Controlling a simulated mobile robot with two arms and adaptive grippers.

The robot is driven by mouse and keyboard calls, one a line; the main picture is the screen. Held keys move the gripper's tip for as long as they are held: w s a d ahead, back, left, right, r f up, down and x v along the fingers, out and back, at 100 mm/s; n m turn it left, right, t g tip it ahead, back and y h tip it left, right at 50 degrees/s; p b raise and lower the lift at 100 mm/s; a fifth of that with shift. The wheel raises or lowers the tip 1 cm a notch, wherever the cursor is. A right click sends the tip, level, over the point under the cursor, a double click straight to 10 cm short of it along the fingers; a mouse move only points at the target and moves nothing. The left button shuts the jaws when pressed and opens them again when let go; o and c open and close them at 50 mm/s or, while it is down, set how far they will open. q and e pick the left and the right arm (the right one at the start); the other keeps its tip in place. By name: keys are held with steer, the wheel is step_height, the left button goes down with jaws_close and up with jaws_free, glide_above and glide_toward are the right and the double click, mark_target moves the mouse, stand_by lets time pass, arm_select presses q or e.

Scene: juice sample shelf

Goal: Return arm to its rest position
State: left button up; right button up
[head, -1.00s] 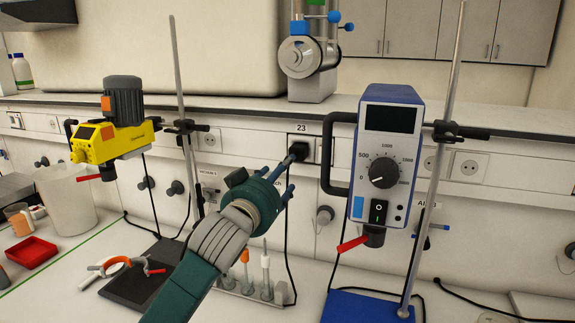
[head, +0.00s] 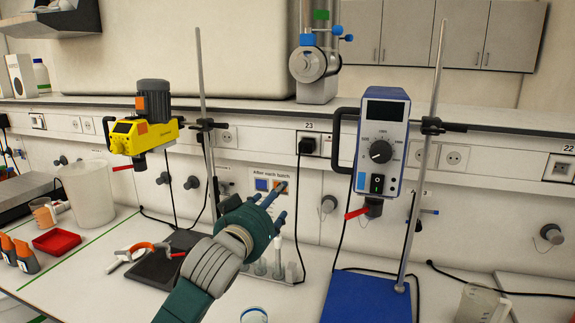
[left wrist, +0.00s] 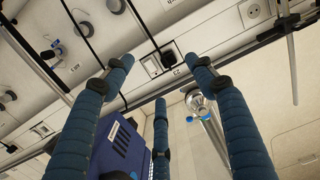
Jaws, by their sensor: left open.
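My left gripper (head: 280,200) comes in from the bottom of the head view, a dark green arm with a pale grey wrist band. Its dark blue fingers are spread and empty, pointing toward the wall in front of a rack of tubes (head: 262,268), which it partly hides. In the left wrist view the fingers (left wrist: 163,75) are wide apart with nothing between them. A blue stirrer (left wrist: 120,145) appears behind them there. My right gripper is not in view.
The blue stirrer (head: 381,140) stands on its blue base (head: 365,298) right of the gripper. A yellow stirrer (head: 147,133) is at left. A red tray (head: 57,241), clear beaker (head: 88,195), orange-handled tool (head: 140,250) and glass jug (head: 478,302) stand on the bench.

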arm_select(q)
steer(key=s+a+f+g+y, duration=0.1)
steer(key=s+a+f+g, duration=0.15)
steer(key=s+f, duration=0.5)
steer(key=s+a+f+n+g+y, duration=0.1)
steer(key=s+a+f+g, duration=0.2)
steer(key=f, duration=0.8)
steer(key=s+a+f+g+y, duration=0.1)
steer(key=s+a+f, duration=0.2)
steer(key=s+f, duration=0.45)
steer(key=s+a+f+g+y, duration=0.1)
steer(key=s+a+f+g, duration=0.2)
steer(key=s, duration=0.6)
steer(key=s+a+f+g, duration=0.1)
steer(key=s+a+f, duration=0.2)
steer(key=s+f, duration=0.45)
steer(key=s+a+f+g+y, duration=0.1)
steer(key=s+a+f+g, duration=0.15)
steer(key=s, duration=0.75)
step_height(320, 180, down, 30)
steer(key=s+g+b, duration=0.1)
steer(key=s+b, duration=0.2)
steer(key=s+a+f+g+b, duration=0.1)
steer(key=s+a+f, duration=0.2)
steer(key=s+f, duration=1.3)
step_height(320, 180, down, 2)
steer(key=shift+s+b, duration=0.4)
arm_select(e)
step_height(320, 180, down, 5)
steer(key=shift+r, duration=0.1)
